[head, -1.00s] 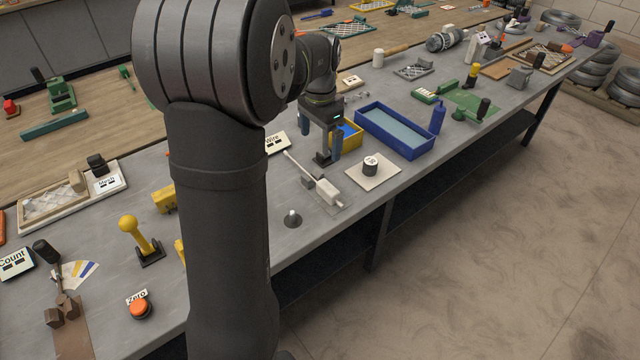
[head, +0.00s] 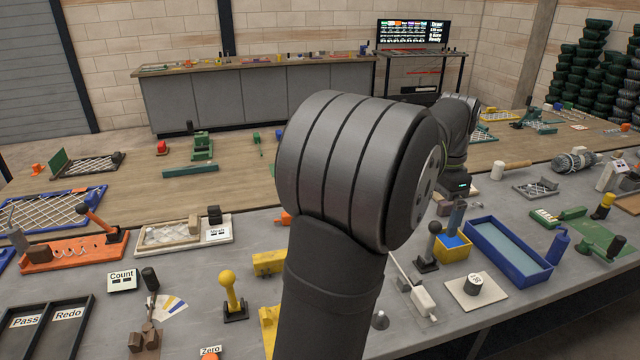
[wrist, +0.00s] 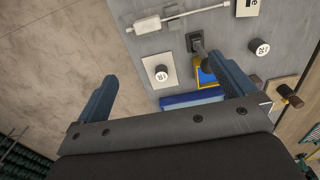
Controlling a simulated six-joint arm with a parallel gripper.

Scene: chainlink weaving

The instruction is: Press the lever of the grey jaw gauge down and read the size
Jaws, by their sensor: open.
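No part clearly labelled as the grey jaw gauge shows. A grey lever with a dark knob (head: 434,228) stands upright on a black base in the head view, left of the yellow bin. Its base (wrist: 195,38) also shows in the wrist view. A brown block stand (head: 144,338) with a black-knobbed lever and a fan-shaped coloured scale (head: 170,306) sits at the lower left; its reading is too small to tell. My gripper (wrist: 163,70) is open and empty above the bench, its fingers wide apart. In the head view my arm partly hides it.
A blue tray (head: 508,250) and a yellow bin (head: 455,250) stand close to the gripper. A white block on a long rod (head: 424,302) and a round weight on a white plate (head: 472,287) lie near the bench edge. A yellow lever (head: 230,292) stands further left.

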